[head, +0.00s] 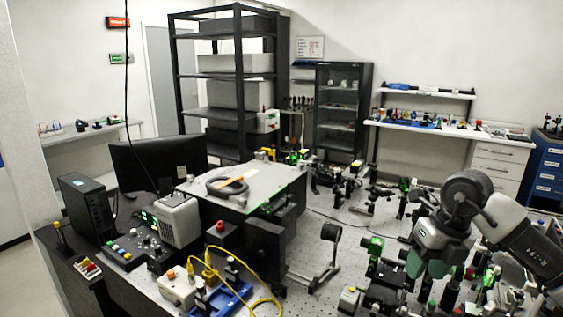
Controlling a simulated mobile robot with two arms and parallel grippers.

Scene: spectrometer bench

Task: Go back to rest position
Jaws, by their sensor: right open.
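My right arm comes in from the right edge over the optical bench (325,236). My right gripper (426,264) points down, with greenish fingers that are open. I see nothing held between them. It hangs over the bench's right part, close to several small optical mounts, and I cannot tell whether it touches any. Part of the bench behind the arm is hidden. My left gripper is not in view.
A green-and-black mount (371,248) and a round black optic on a stand (330,234) stand left of the gripper. A box with a light top (245,185), a monitor (158,163) and yellow cables (240,268) occupy the left side. Tall shelving (240,70) stands behind.

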